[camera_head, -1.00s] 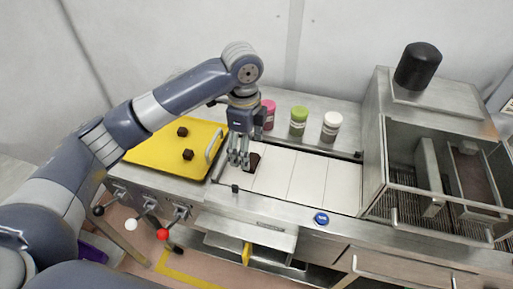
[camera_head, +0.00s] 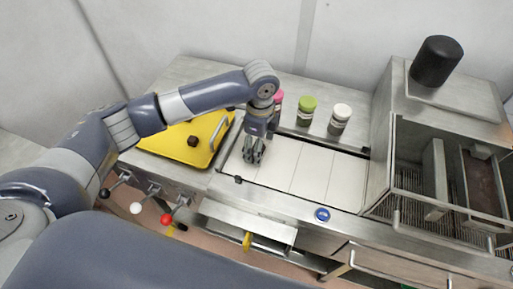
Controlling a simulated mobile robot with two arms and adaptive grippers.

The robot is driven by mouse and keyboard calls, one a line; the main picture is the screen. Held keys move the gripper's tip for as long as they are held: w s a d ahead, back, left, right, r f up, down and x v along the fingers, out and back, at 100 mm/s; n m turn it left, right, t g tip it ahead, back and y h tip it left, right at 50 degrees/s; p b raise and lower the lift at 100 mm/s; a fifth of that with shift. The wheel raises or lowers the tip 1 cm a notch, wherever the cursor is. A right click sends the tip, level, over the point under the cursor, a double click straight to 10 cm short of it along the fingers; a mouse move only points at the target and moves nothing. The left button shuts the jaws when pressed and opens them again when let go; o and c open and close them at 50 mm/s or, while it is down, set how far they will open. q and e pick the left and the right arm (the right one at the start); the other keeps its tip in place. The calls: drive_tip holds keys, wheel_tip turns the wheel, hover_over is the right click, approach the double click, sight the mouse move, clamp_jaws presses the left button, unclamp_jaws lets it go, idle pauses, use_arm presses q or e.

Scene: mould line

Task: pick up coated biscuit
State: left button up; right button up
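My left gripper (camera_head: 253,157) points down over the left end of the white slatted belt (camera_head: 313,168). Its fingers look close together, and I cannot tell whether anything is between them. The dark biscuit seen earlier on the belt beside the gripper is not visible now; the gripper covers that place. My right gripper is not in view.
Pink-, green- (camera_head: 306,111) and white-capped jars (camera_head: 340,119) stand behind the belt. A metal machine with a grated bay (camera_head: 440,170) and a black cylinder (camera_head: 436,61) stands at right. A blue button (camera_head: 322,214) is on the front. The belt's right part is clear.

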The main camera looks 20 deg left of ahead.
use_arm(q)
drive_tip(key=shift+f, duration=0.95)
drive_tip(key=shift+c, duration=0.3)
drive_tip(key=c, duration=0.8)
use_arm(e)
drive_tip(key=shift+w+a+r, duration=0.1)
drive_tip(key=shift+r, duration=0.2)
use_arm(q)
drive_tip(key=shift+r, duration=0.1)
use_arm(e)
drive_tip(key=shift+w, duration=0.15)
